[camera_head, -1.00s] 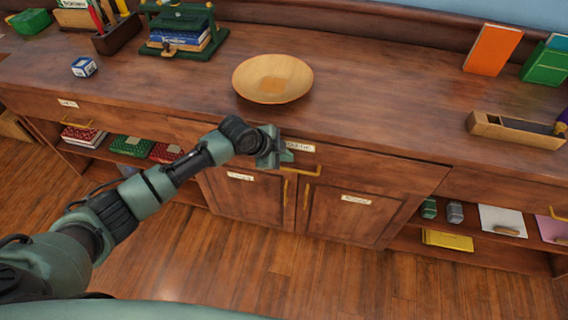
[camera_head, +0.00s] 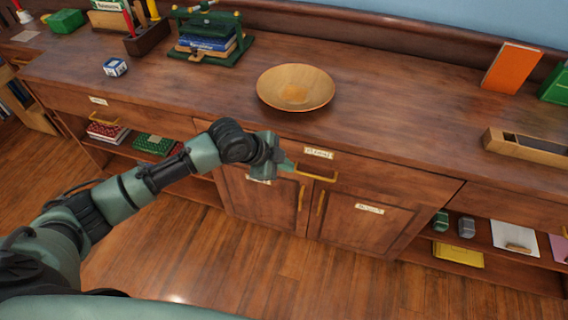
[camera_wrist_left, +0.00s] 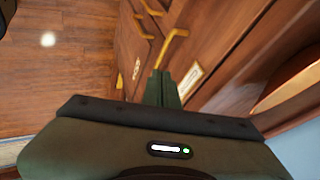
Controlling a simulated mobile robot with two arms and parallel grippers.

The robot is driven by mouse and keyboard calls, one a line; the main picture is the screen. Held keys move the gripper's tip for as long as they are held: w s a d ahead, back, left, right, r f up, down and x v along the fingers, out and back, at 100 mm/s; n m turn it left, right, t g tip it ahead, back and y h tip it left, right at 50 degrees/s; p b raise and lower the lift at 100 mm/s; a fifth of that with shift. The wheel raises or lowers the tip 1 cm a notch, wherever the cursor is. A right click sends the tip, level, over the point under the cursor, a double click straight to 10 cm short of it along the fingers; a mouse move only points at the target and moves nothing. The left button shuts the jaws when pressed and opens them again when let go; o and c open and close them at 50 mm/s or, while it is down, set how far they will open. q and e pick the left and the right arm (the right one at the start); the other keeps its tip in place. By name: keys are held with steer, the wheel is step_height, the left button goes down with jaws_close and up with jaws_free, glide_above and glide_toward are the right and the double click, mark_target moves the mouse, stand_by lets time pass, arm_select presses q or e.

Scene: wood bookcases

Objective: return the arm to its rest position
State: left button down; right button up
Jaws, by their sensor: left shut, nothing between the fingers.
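My left arm (camera_head: 135,185) reaches in from the left in the head view. My left gripper (camera_head: 287,165) is in front of the cabinet, close to the left end of a brass drawer handle (camera_head: 318,174). Its fingers are together with nothing between them. In the left wrist view the shut green fingers (camera_wrist_left: 162,88) point toward the cabinet front, with a brass handle (camera_wrist_left: 172,45) just beyond their tips. I cannot tell whether they touch the handle. The labelled drawer (camera_head: 370,180) looks shut. My right gripper is not in view.
A wooden bowl (camera_head: 296,88) stands on the countertop above the drawer. A wooden box (camera_head: 525,147) and an orange book (camera_head: 511,67) are at the right. A green press with books (camera_head: 207,42) and a small blue-white cube (camera_head: 115,67) are at the left. The floor (camera_head: 230,265) in front is clear.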

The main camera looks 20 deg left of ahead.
arm_select(q)
steer(key=s+a+f+n+y, duration=0.1)
steer(key=s+a+f+n, duration=0.2)
steer(key=f, duration=0.6)
steer(key=s+a+f+n+y, duration=0.1)
steer(key=s+a+f+n, duration=0.2)
steer(key=f, duration=0.6)
steer(key=s+a+f+n+y, duration=0.1)
steer(key=s+a+f+n, duration=0.2)
steer(key=f, duration=0.6)
steer(key=s+a+f+n+g+y, duration=0.1)
steer(key=s+a+f+n+g, duration=0.15)
steer(key=s+f, duration=1.05)
steer(key=s+d+f+n+g, duration=0.1)
steer(key=s+f, duration=0.2)
steer(key=s, duration=0.9)
steer(key=s+f+n+g, duration=0.1)
steer(key=s+f+n, duration=0.1)
steer(key=s, duration=1.1)
steer(key=shift+s+d+f+y, duration=0.25)
steer(key=shift+d+f+y, duration=0.15)
steer(key=shift+f, duration=0.15)
